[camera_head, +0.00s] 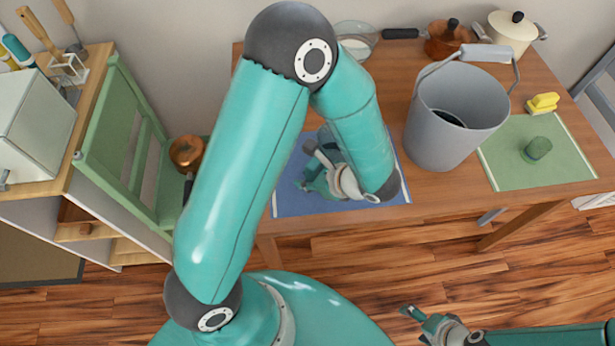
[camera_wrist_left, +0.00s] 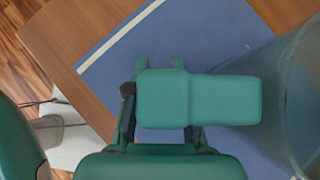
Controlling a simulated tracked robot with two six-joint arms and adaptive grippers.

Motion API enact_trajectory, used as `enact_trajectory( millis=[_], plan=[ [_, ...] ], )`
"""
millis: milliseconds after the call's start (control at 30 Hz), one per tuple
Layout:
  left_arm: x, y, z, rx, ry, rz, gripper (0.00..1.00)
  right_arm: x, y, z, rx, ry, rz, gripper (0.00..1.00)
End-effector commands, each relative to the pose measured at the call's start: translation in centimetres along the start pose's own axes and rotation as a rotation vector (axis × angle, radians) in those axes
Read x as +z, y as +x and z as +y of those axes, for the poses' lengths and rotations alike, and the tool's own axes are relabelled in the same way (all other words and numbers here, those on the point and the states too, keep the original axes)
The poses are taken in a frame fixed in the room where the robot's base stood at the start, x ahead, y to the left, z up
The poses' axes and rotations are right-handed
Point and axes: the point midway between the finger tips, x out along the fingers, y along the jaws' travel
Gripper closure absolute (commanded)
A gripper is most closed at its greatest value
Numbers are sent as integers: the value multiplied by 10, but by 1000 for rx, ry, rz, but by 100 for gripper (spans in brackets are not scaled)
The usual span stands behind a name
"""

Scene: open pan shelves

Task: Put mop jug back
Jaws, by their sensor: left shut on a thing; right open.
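The jug (camera_wrist_left: 300,100), a see-through blue-grey vessel, stands at the right edge of the left wrist view, above the blue mat (camera_head: 290,195). My left gripper (camera_head: 322,178) is low over this mat on the wooden table and is shut on the jug. Its fingers also show in the left wrist view (camera_wrist_left: 158,95), where a green block hides the exact contact. In the head view my left forearm hides most of the jug. My right gripper (camera_head: 422,320) is open and empty, low in front of the table.
A grey bucket (camera_head: 450,115) with a raised handle stands right of the blue mat. A glass bowl (camera_head: 357,38) and pots (camera_head: 513,35) line the back. A green chair (camera_head: 120,130) stands left.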

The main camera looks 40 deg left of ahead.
Motion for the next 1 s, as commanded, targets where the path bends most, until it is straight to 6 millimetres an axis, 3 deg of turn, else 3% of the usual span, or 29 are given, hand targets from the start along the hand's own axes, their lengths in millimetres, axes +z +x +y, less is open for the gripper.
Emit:
enact_trajectory(
  millis=[867,900,1000],
  plan=[
    [-5,6,0,0,-2,-1,100,0,8,3,0,0,0,23],
    [-5,6,0,0,-2,-1,76,0,8,3,0,0,0,23],
    [-5,6,0,0,-2,-1,59,0,8,3,0,0,0,23]
  ],
)
